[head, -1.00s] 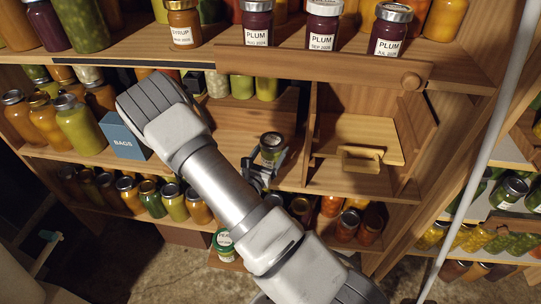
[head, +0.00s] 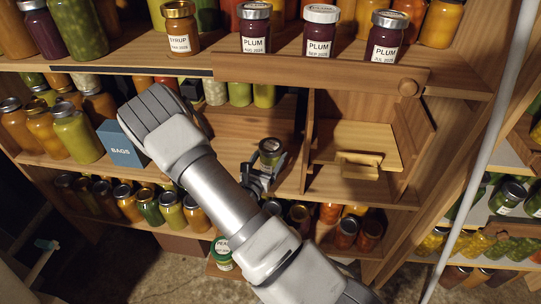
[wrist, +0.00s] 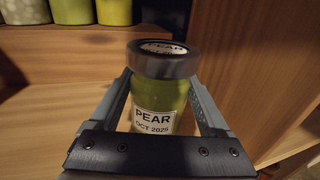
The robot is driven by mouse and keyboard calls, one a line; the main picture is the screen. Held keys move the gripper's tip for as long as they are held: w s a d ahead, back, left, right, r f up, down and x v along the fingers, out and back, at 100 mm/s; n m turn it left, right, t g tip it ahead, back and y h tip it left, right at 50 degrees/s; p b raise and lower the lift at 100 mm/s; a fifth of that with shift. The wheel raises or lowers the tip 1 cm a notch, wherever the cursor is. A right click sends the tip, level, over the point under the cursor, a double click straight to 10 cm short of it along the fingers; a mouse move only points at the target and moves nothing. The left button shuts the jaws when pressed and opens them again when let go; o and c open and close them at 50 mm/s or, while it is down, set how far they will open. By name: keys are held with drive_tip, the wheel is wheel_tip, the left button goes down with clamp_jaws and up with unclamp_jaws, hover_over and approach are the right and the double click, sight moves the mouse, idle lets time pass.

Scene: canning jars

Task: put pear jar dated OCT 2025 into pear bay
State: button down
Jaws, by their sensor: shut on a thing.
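The pear jar (wrist: 160,92) is green with a grey lid, and its label reads PEAR, OCT 2025. It stands upright between the two fingers of my gripper (wrist: 163,108), which is shut on it. In the head view the same jar (head: 270,151) and my gripper (head: 264,174) are at the middle shelf's open bay (head: 235,140), left of an upright wooden divider. I cannot tell whether the jar's base touches the shelf. No label naming the pear bay is readable.
The wooden divider (head: 308,145) stands close right of the jar; beyond it is a compartment with a wooden piece (head: 360,163). Green jars (head: 264,95) stand behind. A blue BAGS box (head: 120,144) is left. A green-lidded jar (head: 222,252) stands low. Plum jars (head: 319,32) line the shelf above.

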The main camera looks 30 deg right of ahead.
drive_tip(key=shift+f, duration=0.25)
unclamp_jaws()
drive_tip(key=p+v, duration=0.2)
drive_tip(key=v, duration=1.5)
drive_tip(key=shift+a, duration=0.2)
drive_tip(key=shift+s, duration=0.1)
